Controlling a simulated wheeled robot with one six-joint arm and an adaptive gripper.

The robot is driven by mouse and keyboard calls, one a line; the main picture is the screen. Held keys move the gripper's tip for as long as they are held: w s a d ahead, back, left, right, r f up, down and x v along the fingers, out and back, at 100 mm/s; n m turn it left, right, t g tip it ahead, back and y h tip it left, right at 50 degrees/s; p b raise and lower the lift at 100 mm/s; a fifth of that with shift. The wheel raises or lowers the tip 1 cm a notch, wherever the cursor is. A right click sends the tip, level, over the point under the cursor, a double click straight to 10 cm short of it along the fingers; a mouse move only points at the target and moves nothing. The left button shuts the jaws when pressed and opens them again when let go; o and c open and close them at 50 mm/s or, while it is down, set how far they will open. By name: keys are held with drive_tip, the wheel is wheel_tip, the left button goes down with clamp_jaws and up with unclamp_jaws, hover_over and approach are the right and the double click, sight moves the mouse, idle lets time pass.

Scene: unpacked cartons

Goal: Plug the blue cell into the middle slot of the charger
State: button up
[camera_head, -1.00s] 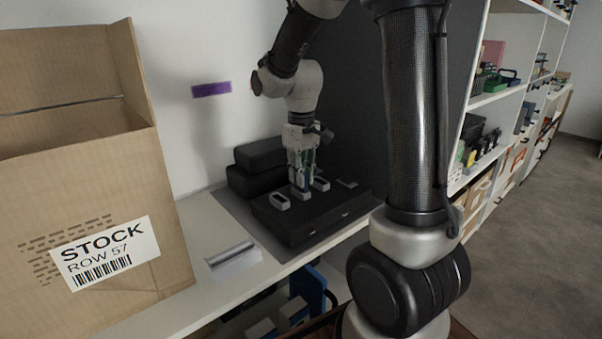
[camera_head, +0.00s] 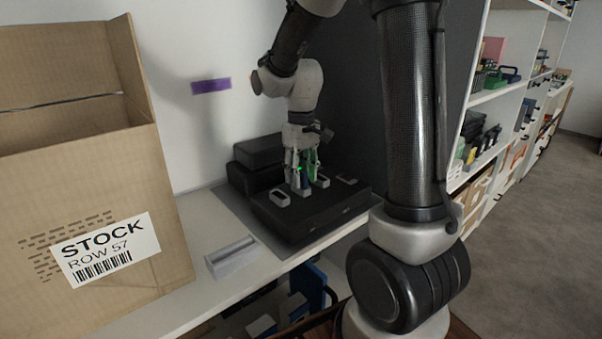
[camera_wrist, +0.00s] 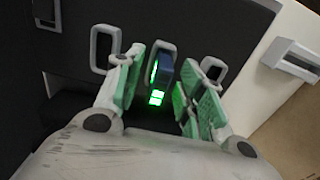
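The blue cell (camera_wrist: 164,68) stands in the middle collar (camera_wrist: 152,54) of the charger, with a green light glowing beside it in the wrist view. It also shows in the head view (camera_head: 304,179), partly hidden by my fingers. The charger (camera_head: 310,216) is a black box on the shelf, with grey-rimmed slots on top. My gripper (camera_wrist: 158,92) is open, its green-padded fingers on either side of the cell with gaps between. It also shows in the head view (camera_head: 302,172), low over the charger. The cell's lower end is hidden in the slot.
Empty-looking collars stand left (camera_wrist: 101,48) and right (camera_wrist: 213,68) of the cell. Black boxes (camera_head: 259,152) lie behind the charger. A grey holder (camera_head: 232,257) sits on the white shelf in front, beside a large STOCK carton (camera_head: 85,190).

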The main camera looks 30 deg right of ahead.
sight(301, 169)
wheel_tip(301, 169, up, 12)
idle(0.4)
drive_tip(key=s+d+m+t, duration=0.1)
drive_tip(key=s+t, duration=0.3)
drive_tip(key=s, duration=1.5)
drive_tip(key=shift+s+d+m, duration=0.25)
drive_tip(key=shift+d+m, duration=0.05)
drive_tip(key=shift+m, duration=0.3)
drive_tip(key=shift+f, duration=0.1)
